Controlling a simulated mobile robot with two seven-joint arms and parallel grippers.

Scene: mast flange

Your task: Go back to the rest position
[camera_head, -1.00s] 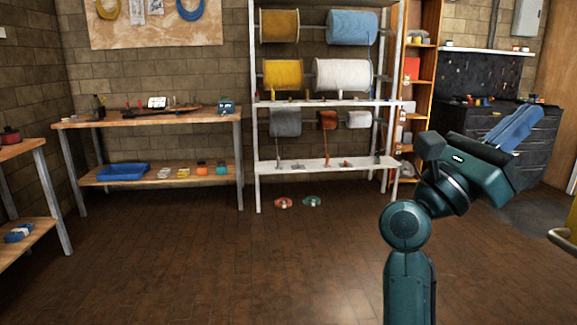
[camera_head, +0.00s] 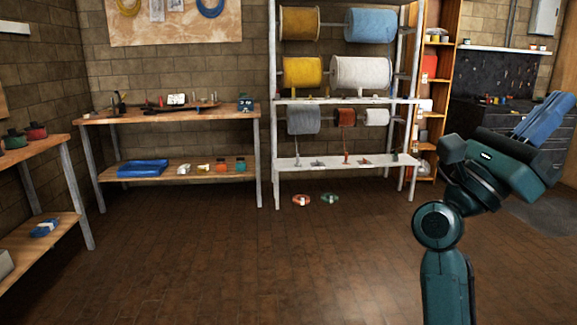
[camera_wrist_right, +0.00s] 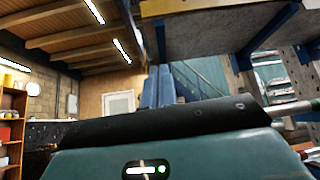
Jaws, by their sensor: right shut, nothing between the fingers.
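My right gripper (camera_head: 562,102) is raised at the right of the head view, at the end of my teal forearm. Its blue fingers lie together, shut with nothing between them, and point up and to the right. In the right wrist view the blue fingers (camera_wrist_right: 158,85) stand side by side beyond the dark edge of my teal wrist. The gripper touches nothing that I can see. My left gripper and arm are not in view.
A wooden workbench (camera_head: 185,116) stands at the back wall beside a white rack (camera_head: 345,101) of spools. Another table (camera_head: 42,147) is at the left. Two small coils (camera_head: 301,199) lie below the rack. The brown floor (camera_head: 250,265) ahead is clear. A dark cabinet (camera_head: 497,118) stands behind my right arm.

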